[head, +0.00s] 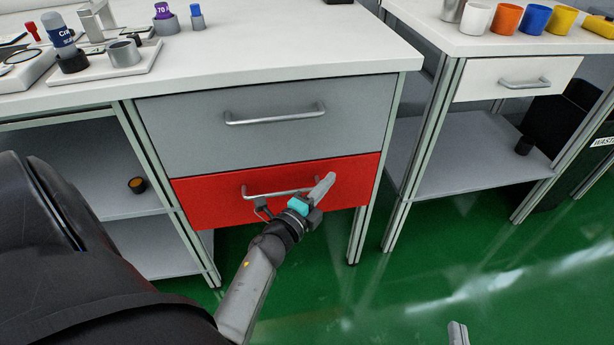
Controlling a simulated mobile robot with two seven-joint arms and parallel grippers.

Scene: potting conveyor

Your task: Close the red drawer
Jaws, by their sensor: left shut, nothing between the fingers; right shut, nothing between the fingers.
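The red drawer (215,203) is the lower drawer of the white-topped workbench, with a silver bar handle (262,194). Its front looks flush with the grey drawer (265,140) above it, with no visible gap. My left gripper (325,184) is shut and empty. Its fingertips are in front of the right half of the red front, just right of the handle; I cannot tell whether they touch it. Its wrist hides part of the drawer's lower edge. My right gripper (458,333) shows only as a light grey tip at the bottom edge, shut and apart from the drawer.
The workbench top (300,50) carries lab items at the left. A second bench with a white drawer (515,80) and several coloured cups stands at the right, beside a black waste bin (560,120). The green floor (400,270) in front is clear.

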